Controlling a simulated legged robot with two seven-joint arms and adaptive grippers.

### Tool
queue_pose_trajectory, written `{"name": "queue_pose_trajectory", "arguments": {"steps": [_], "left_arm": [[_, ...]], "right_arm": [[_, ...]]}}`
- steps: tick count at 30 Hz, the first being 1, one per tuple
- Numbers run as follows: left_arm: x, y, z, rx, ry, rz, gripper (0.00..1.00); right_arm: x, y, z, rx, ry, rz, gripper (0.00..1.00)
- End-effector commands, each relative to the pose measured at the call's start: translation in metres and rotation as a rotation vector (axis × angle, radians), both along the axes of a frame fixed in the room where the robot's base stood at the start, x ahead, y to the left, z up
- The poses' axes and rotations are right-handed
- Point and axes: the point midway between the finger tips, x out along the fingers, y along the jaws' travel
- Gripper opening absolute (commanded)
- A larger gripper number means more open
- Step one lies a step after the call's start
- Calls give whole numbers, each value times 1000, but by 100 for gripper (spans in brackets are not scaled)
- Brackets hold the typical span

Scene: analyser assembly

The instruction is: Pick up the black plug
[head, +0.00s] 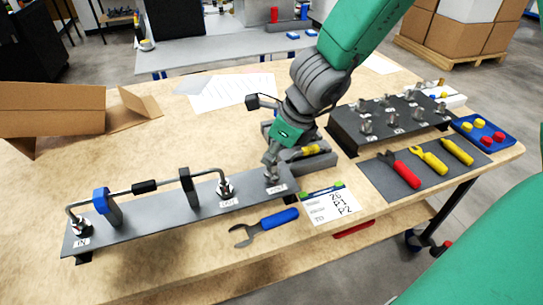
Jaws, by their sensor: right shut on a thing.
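My right gripper (271,168) comes down from the upper right on a green and grey arm. Its fingers are shut over the right end of the long grey bracket (160,221). The thing between the fingers, taken to be the black plug, is small and mostly hidden by them. I cannot tell whether it is still seated on the bracket or lifted. The bracket also carries a bent metal pipe with a black sleeve (144,187), a blue clamp (101,201), a dark clamp (186,182) and metal fittings. My left gripper is not in view.
A blue-handled wrench (278,218) and a label card (329,204) lie in front of the bracket. To the right are a dark stand with fittings (365,141), a tool mat (381,184) and a blue tray (462,126). A cardboard box (50,108) stands left.

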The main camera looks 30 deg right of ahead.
Motion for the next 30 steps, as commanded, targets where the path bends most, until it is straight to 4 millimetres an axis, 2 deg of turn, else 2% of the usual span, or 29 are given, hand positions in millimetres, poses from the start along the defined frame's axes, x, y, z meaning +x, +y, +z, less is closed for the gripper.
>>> {"name": "queue_pose_trajectory", "arguments": {"steps": [8, 17, 20, 24, 27, 30], "left_arm": [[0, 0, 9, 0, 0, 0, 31], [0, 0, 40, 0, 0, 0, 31], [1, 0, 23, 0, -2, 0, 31], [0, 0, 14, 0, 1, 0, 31], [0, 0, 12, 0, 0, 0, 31], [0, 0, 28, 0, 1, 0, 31]], "right_arm": [[-1, -2, 9, -8, 2, -4, 0], [-1, -2, 42, -6, 1, -3, 0], [-21, -14, 33, -2, 1, -6, 0], [-49, -29, 32, 0, 1, -5, 0], [-68, -41, 33, 0, 0, -4, 0], [-75, -45, 37, 2, 13, -1, 0]]}}
